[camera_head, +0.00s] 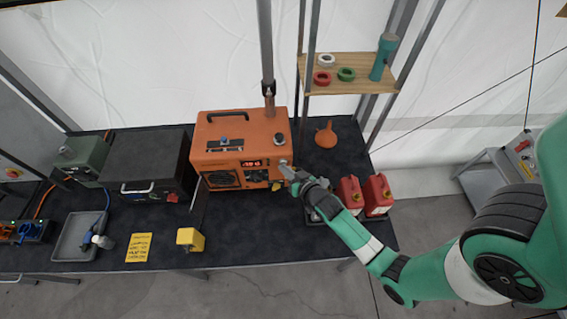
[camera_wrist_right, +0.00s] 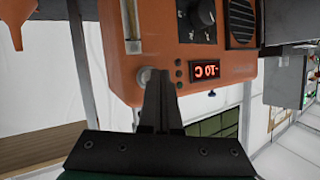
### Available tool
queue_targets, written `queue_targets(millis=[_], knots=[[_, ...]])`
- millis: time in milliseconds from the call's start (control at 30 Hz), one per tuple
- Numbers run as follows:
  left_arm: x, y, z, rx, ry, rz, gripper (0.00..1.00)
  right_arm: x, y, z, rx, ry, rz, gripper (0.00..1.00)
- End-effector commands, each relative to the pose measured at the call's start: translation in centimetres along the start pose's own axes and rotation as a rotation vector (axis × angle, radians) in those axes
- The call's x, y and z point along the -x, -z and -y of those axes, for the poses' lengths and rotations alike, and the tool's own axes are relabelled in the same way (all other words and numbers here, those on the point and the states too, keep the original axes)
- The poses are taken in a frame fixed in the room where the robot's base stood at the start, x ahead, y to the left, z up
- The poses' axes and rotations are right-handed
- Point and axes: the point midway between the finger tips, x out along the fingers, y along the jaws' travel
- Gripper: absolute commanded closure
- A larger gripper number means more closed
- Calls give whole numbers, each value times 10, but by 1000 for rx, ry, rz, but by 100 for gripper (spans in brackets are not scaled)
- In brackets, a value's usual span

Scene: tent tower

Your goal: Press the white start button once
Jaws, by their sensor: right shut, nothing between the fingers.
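The orange machine (camera_head: 240,140) stands on the dark table, with a red lit display (camera_head: 251,164) on its front. A pale round button (camera_wrist_right: 145,76) shows beside that display in the right wrist view, where the picture is turned over; I take it as the white start button. My right gripper (camera_head: 290,172) is shut and empty at the machine's front right. In the right wrist view its fingertips (camera_wrist_right: 161,74) overlap the button's edge. I cannot tell if they touch it. My left gripper is not in view.
Two red fuel cans (camera_head: 377,194) stand right of my right gripper. An orange funnel (camera_head: 326,135) stands behind, under a wooden shelf (camera_head: 345,76). A yellow box (camera_head: 190,239) and a yellow note (camera_head: 138,247) lie at the table's front, with bare table between them and the cans.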

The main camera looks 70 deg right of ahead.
Motion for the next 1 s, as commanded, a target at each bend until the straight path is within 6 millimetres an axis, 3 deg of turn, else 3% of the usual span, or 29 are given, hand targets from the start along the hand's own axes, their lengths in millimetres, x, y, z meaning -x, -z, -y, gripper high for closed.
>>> queue_targets(millis=[667,1000], knots=[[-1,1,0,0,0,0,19,-4,2,-2,1,0,-1,100],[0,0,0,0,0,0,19,9,-4,5,2,1,0,100]])
